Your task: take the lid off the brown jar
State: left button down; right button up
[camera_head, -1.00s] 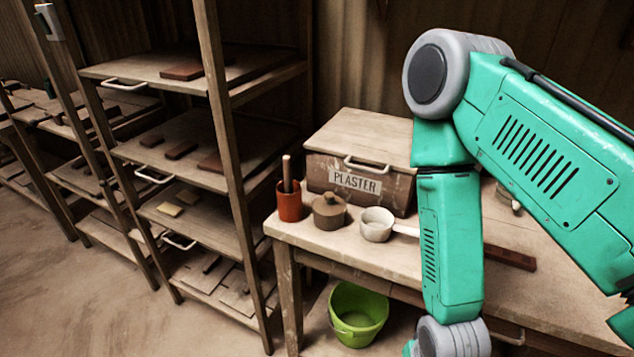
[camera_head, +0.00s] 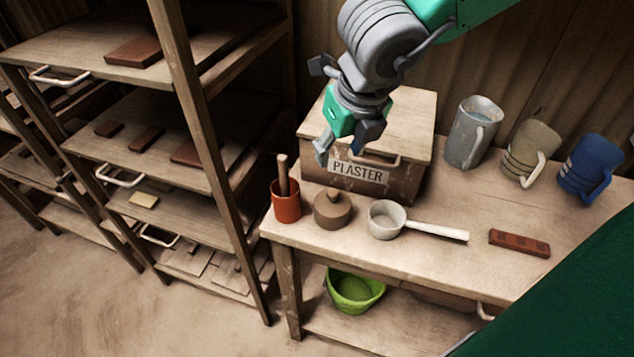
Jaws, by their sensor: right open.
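The brown jar (camera_head: 332,215) stands upright on the wooden table, between an orange-red pot and a white ladle. Its brown lid (camera_head: 332,198), with a small knob on top, sits on the jar. My right gripper (camera_head: 338,150) is open and empty. It hangs above and behind the jar, in front of the plaster box, with its fingers pointing down. It is apart from the lid. My left gripper is not in view.
An orange-red pot (camera_head: 286,207) with a stick in it stands close left of the jar. A white ladle (camera_head: 386,220) lies to the right. The plaster box (camera_head: 410,184) stands behind. A red-brown block (camera_head: 519,243) and several jugs are farther right. A green bucket (camera_head: 355,291) is below.

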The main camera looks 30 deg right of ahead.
aim_at(333, 192)
jog(key=x, duration=0.2)
jog(key=b+x, duration=0.1)
jog(key=x, duration=0.4)
jog(key=shift+s+a+f, duration=0.3)
jog(key=shift+a+f, duration=0.05)
jog(key=shift+a, duration=0.05)
jog(key=shift+s+d+f+b, duration=0.15)
jog(key=shift+d+f+b, duration=0.05)
jog(key=shift+f+b, duration=0.2)
jog(key=f, duration=0.2)
jog(key=d+f, duration=0.1)
jog(key=f, duration=0.1)
jog(key=shift+w, duration=0.3)
jog(key=shift+w+f, duration=0.2)
jog(key=shift+f, duration=0.05)
jog(key=shift+s+a+r, duration=0.1)
jog(key=shift+a, duration=0.1)
jog(key=shift+c, duration=0.3)
grip_shut()
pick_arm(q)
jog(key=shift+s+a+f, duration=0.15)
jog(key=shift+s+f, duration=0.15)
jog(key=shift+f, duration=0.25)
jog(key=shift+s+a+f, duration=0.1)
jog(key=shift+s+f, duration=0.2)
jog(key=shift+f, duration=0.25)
